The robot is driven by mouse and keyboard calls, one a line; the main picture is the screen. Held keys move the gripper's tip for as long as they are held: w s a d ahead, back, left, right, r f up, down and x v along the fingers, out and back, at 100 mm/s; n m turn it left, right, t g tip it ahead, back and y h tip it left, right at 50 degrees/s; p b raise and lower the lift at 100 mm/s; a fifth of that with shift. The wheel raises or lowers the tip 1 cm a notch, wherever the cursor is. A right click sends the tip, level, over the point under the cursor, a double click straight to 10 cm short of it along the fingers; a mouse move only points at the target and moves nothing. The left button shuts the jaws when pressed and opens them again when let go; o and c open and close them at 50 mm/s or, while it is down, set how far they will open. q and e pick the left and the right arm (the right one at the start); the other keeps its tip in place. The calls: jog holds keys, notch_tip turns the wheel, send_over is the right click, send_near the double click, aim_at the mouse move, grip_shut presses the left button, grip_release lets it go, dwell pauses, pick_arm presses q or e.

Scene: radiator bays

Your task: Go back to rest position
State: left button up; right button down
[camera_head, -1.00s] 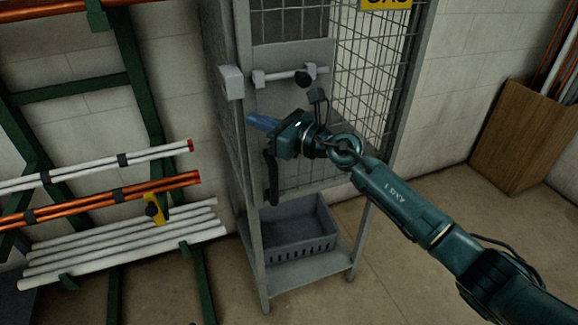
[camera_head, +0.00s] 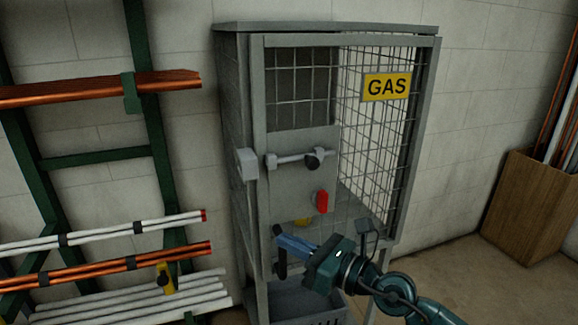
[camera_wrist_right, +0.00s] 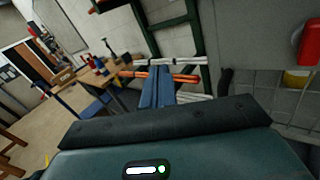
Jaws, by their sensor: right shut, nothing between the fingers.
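My right gripper (camera_head: 282,241) is low in front of the grey gas cage (camera_head: 250,150), its blue fingers pointing left. The fingers are shut and empty. They also show together in the right wrist view (camera_wrist_right: 157,88), with the pipe rack beyond them. The dark handle (camera_head: 280,267) on the cage front is partly covered by the fingers; whether they touch it I cannot tell. My left gripper is in neither view.
The cage carries a sliding bolt (camera_head: 300,159), a red part (camera_head: 322,201) and a yellow GAS sign (camera_head: 386,87). A pipe rack (camera_head: 155,150) stands left, a wooden bin (camera_head: 530,207) right. A workbench (camera_wrist_right: 88,80) shows in the wrist view.

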jog(key=s+d+f+n+h, duration=0.4)
jog(key=s+f+n, duration=0.3)
jog(key=f+n, duration=0.2)
jog(key=s+d+f+n+h, duration=0.4)
jog(key=s+f+n, duration=0.3)
jog(key=f+n, duration=0.2)
jog(key=s+d+f+n+h, duration=0.4)
jog(key=s+d+f+n, duration=0.2)
jog(key=f+n, duration=0.3)
jog(key=shift+s+f+n, duration=0.4)
jog(key=shift+s+n, duration=0.3)
jog(key=shift+n, duration=0.4)
